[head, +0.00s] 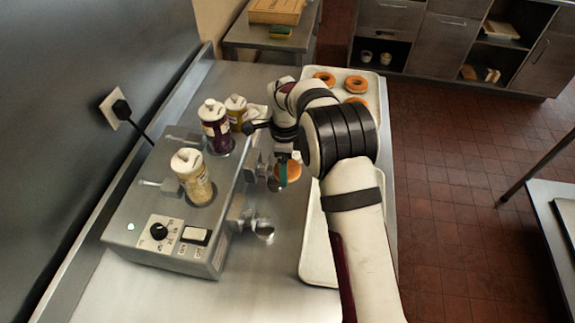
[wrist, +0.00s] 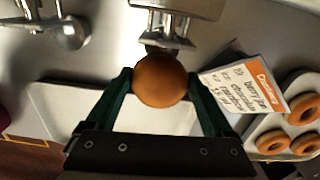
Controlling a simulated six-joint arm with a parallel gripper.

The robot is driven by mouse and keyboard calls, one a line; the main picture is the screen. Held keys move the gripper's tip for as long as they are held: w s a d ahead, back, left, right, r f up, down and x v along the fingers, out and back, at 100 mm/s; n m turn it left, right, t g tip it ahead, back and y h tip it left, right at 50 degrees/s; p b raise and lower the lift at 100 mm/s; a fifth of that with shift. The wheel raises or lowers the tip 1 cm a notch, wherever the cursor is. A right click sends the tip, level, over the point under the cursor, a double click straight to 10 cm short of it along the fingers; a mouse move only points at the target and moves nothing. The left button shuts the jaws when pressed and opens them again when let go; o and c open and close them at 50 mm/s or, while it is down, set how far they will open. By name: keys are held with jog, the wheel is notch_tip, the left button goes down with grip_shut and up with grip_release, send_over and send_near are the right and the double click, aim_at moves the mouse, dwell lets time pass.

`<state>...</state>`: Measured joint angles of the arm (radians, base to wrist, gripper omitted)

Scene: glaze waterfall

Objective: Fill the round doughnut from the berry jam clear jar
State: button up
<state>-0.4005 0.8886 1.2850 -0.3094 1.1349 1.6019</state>
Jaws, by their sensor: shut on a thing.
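A round, plain brown doughnut (wrist: 161,80) is held between the two green fingers of my gripper (wrist: 160,88). In the head view the doughnut (head: 290,172) shows beside the metal filling machine (head: 125,240). In the wrist view its far edge is at a metal nozzle (wrist: 166,40); I cannot tell whether the nozzle is inside it. A clear jar with dark purple filling (head: 214,130), which looks like the berry jam, stands on the machine, in its middle place. My arm hides part of the scene around the gripper (head: 282,174).
A card naming berry jam and chocolate (wrist: 240,92) stands right of the nozzle. Ring doughnuts (head: 355,84) lie on the rear tray; the front tray (head: 316,255) looks empty.

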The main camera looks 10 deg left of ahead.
aim_at(299, 169)
jog(key=shift+a, duration=1.1)
dwell(1.8)
jog(key=shift+d, duration=0.85)
dwell(0.6)
jog(key=shift+d, duration=2)
jog(key=shift+d+r, duration=0.35)
jog(key=shift+r, duration=0.3)
jog(key=shift+d+r, duration=0.3)
jog(key=shift+r, duration=0.4)
jog(key=shift+d+r, duration=0.35)
jog(key=shift+r, duration=0.3)
